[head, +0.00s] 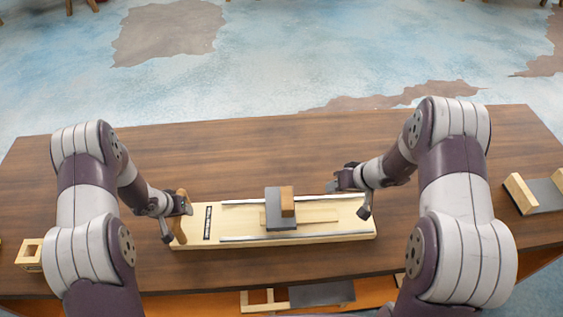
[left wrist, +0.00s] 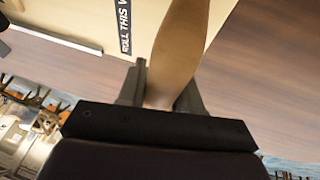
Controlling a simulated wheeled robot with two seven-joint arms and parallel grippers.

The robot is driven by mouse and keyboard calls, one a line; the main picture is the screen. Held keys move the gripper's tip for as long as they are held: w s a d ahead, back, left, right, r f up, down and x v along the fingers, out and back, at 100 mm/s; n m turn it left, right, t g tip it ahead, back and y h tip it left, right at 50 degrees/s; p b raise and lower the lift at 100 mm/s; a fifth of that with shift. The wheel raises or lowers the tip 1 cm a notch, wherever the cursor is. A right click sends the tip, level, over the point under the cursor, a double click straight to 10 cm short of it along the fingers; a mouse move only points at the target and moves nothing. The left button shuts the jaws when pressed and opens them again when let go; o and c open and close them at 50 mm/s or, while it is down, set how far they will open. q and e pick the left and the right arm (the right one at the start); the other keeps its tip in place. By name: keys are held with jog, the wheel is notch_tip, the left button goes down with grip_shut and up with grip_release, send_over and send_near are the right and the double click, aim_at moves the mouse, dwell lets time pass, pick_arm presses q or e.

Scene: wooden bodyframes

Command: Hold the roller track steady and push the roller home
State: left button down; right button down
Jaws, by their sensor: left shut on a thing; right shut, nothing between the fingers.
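The roller track (head: 340,228) is a pale wooden board with two metal rails, lying on the table. A dark label with white lettering (head: 208,222) marks its left end, also seen in the left wrist view (left wrist: 124,26). The roller (head: 273,208), a grey block with a wooden piece on it, sits between the rails near the middle. My left gripper (head: 183,207) is shut on the upright wooden handle (head: 181,226) at the track's left end; the handle also shows between its fingers (left wrist: 178,55). My right gripper (head: 338,184) is shut and empty above the track's right end, right of the roller.
The brown table (head: 110,270) is clear behind the track. A small wooden frame (head: 30,254) stands at the left. A grey piece with wooden sides (head: 535,193) lies at the right. More parts (head: 320,293) sit on an orange shelf below the front edge.

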dwell(0.3)
pick_arm(q)
jog(key=c, duration=0.7)
grip_release()
jog(key=v, duration=1.2)
jog(key=shift+a, duration=0.15)
